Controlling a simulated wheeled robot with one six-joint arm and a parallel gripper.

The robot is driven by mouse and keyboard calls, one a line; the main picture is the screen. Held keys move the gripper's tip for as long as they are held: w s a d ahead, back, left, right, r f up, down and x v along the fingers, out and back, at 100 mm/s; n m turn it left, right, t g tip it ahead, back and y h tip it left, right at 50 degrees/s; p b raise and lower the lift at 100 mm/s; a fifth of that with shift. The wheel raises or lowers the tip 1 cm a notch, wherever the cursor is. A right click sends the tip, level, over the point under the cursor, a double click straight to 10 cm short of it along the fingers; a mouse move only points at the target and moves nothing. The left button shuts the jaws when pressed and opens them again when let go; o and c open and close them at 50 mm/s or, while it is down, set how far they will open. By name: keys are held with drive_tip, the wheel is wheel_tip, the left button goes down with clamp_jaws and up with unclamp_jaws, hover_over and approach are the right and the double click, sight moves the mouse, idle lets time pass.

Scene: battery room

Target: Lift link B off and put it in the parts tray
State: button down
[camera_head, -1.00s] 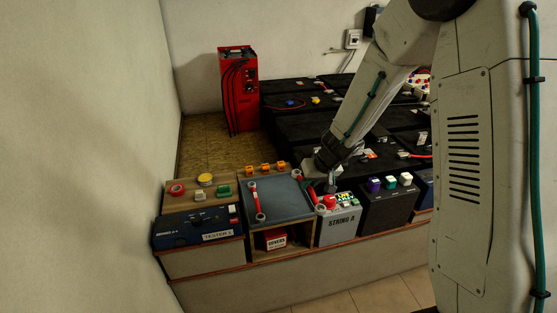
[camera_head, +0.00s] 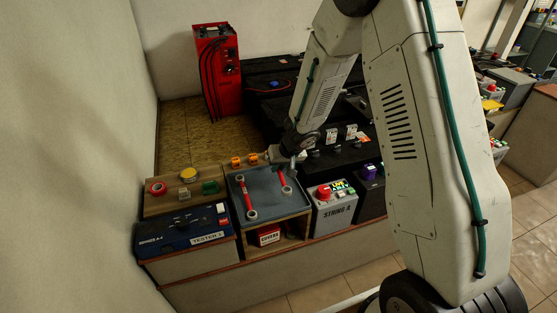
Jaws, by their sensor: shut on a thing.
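The blue-grey parts tray (camera_head: 270,203) sits on the wooden bench, left of the grey STRING A battery (camera_head: 336,212). One red link (camera_head: 248,196) with pale ring ends lies along the tray's left side. A second red link (camera_head: 281,179), which I take to be link B, shows over the tray's right half. My gripper (camera_head: 289,167) is at this link's far end and shut on it. The jaws are small and partly hidden, and I cannot tell whether the link touches the tray floor. The battery has a red cap (camera_head: 324,190) on top.
A blue TESTER 1 case (camera_head: 185,233) stands left of the tray, with coloured tape rolls and small blocks behind it. Orange pieces (camera_head: 236,161) sit behind the tray. A red cabinet (camera_head: 217,70) stands at the back. Black batteries fill the area right of it.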

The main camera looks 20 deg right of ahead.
drive_tip(key=shift+f, duration=2.95)
drive_tip(key=shift+s+f, duration=0.25)
drive_tip(key=shift+s, duration=0.05)
drive_tip(key=c, duration=0.9)
unclamp_jaws()
drive_tip(key=shift+c, duration=0.2)
drive_tip(key=shift+r, duration=4)
